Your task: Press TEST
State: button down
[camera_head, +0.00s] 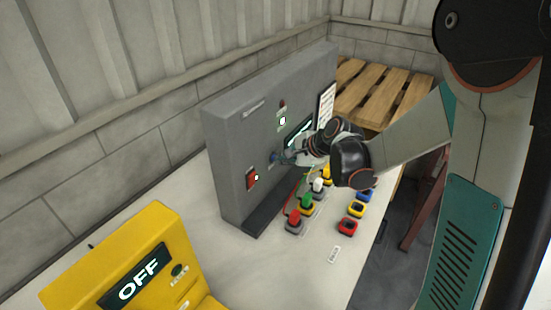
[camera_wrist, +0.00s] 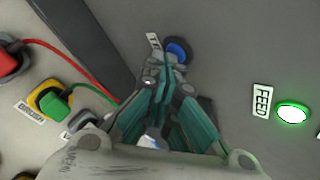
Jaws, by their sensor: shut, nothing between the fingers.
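A grey chassis panel (camera_head: 228,150) stands upright on the pale bench. A round blue button (camera_wrist: 178,50) sits on its face in the wrist view, beside a small white tag (camera_wrist: 154,40) whose lettering is mostly hidden or too small to read. In the head view the blue button (camera_head: 274,156) shows just left of my fingertips. My gripper (camera_head: 284,158) is shut and empty, pointing at the panel. In the wrist view my fingertips (camera_wrist: 172,70) are right at the button's lower edge and overlap it; I cannot tell whether they touch it.
A green lit button (camera_wrist: 291,113) labelled FEED is on the panel. A red switch (camera_head: 252,179) is lower left on it. Coloured plugs with wires, including a green one (camera_head: 306,203), and a red socket (camera_head: 347,227) stand in front. A yellow box (camera_head: 170,235) reading OFF is nearer.

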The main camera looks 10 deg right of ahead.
jog(key=shift+s+d, duration=0.3)
jog(key=s+d, duration=0.4)
jog(key=shift+s+d, duration=0.15)
dwell(0.7)
dwell(0.6)
